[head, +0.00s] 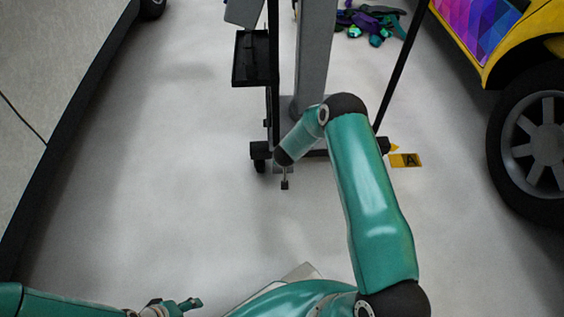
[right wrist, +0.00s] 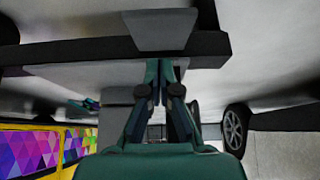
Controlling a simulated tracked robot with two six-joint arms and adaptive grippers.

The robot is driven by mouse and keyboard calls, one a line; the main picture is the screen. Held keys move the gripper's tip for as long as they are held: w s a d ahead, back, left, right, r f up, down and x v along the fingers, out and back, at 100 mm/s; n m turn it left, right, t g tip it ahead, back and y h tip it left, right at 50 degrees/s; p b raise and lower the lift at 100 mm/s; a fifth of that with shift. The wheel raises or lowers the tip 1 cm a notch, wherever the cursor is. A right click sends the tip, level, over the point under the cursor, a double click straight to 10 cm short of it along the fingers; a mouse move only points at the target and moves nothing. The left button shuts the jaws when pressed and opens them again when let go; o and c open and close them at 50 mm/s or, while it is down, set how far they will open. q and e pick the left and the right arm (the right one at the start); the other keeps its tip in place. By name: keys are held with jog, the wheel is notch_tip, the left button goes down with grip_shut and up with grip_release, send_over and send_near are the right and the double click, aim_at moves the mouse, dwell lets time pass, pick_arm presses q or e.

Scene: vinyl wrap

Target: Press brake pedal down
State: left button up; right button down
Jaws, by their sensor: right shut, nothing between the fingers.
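The wheeled stand (head: 315,60) is at the top middle of the head view. A small dark block on a thin rod (head: 285,185) shows low at its near side and looks like the brake pedal. My right arm reaches over to the stand, and its wrist end is just above this block. My right gripper (right wrist: 160,66) is shut and empty in the right wrist view. Its tips point at a grey plate (right wrist: 160,30) by a black bar; I cannot tell whether they touch. My left gripper (head: 178,305) is at the bottom left, far from the stand; its opening is unclear.
A black tray (head: 252,58) hangs on the stand. A yellow car (head: 490,45) with a colourful wrap is on the right, beside a yellow floor marker (head: 406,160). Gloves (head: 372,22) lie at the back. The floor at left is clear.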

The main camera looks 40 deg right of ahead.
jog(key=f, duration=0.1)
jog(key=f+b, duration=0.1)
jog(key=f, duration=0.2)
jog(key=shift+s+a+b, duration=0.25)
jog(key=shift+s+b, duration=0.1)
jog(key=shift+s, duration=0.05)
